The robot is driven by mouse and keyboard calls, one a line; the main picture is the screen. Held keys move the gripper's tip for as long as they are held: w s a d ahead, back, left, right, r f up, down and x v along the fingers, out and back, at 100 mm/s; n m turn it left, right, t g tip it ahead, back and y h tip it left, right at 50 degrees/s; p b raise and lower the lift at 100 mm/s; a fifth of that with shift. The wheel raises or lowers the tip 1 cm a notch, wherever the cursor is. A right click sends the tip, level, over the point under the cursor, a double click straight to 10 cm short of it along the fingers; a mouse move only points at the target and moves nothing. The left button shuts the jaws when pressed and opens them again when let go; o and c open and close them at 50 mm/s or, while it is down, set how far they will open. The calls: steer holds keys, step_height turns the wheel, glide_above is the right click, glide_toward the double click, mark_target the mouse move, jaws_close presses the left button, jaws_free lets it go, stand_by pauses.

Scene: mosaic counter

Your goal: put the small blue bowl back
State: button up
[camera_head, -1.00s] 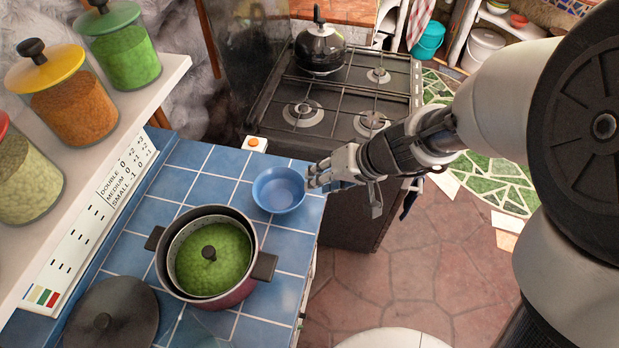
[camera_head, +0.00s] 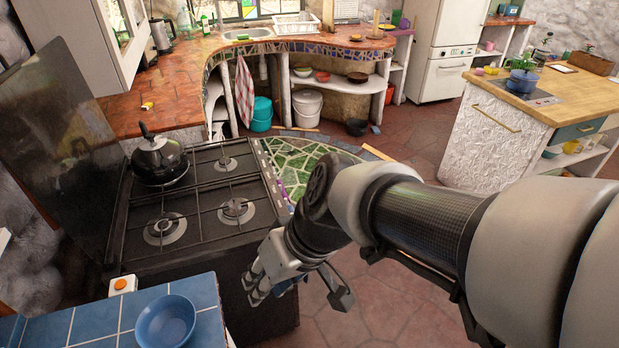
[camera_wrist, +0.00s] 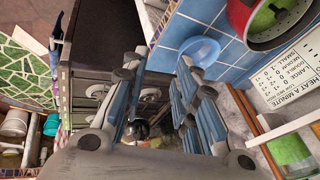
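The small blue bowl (camera_head: 166,322) stands upright on the blue-tiled counter (camera_head: 98,316) at lower left in the head view, near the counter's right edge. In the wrist view the bowl (camera_wrist: 206,50) shows just beyond the right finger, partly covered by it. My gripper (camera_head: 298,292) hangs to the right of the bowl, apart from it, in front of the stove. Its fingers are spread with nothing held between them, as the wrist view of the gripper (camera_wrist: 158,80) shows.
A black stove (camera_head: 200,205) with a dark kettle (camera_head: 158,160) stands behind the counter. A small white box with an orange button (camera_head: 122,285) sits at the counter's back edge. Open floor lies right of the stove.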

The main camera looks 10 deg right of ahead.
steer(key=s+d+r+m+t+h, duration=0.1)
steer(key=s+d+h, duration=0.1)
steer(key=d, duration=0.4)
steer(key=s+d+r+m+t+h, duration=0.1)
steer(key=s+d+r+m+h, duration=0.1)
steer(key=s+d, duration=0.3)
steer(key=shift+s+d+r+h, duration=0.3)
steer(key=shift+d+h, duration=0.1)
steer(key=shift+d, duration=0.6)
steer(key=shift+a, duration=0.15)
